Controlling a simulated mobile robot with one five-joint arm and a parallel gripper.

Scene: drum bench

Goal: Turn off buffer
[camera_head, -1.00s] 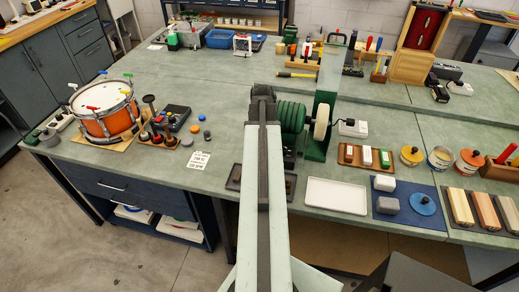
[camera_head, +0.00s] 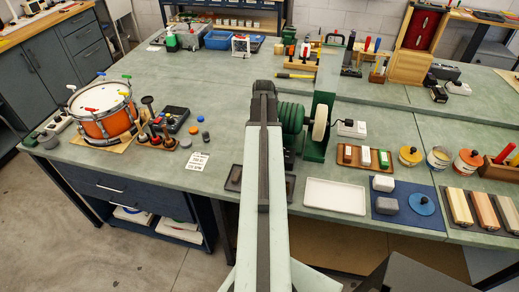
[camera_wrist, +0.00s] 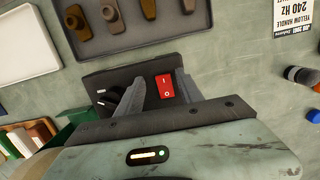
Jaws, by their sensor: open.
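The buffer has a ribbed green motor (camera_head: 290,116), a green stand (camera_head: 323,103) and a pale wheel (camera_head: 320,123) in the head view, right of my arm. In the wrist view a dark control panel (camera_wrist: 120,75) carries a red rocker switch (camera_wrist: 165,88) marked I and O, and dark knobs to its left. My gripper (camera_wrist: 159,78) is open over the panel, with the red switch between its fingers, close to the right finger. Nothing is held. I cannot tell whether a finger touches the switch. My arm hides the gripper and panel in the head view.
A white tray (camera_head: 335,207) lies right of my arm, near the bench's front edge. A dark tray (camera_wrist: 120,20) of brown tools lies beyond the panel in the wrist view. A drum (camera_head: 85,122) and a printed card (camera_head: 197,162) are at the left.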

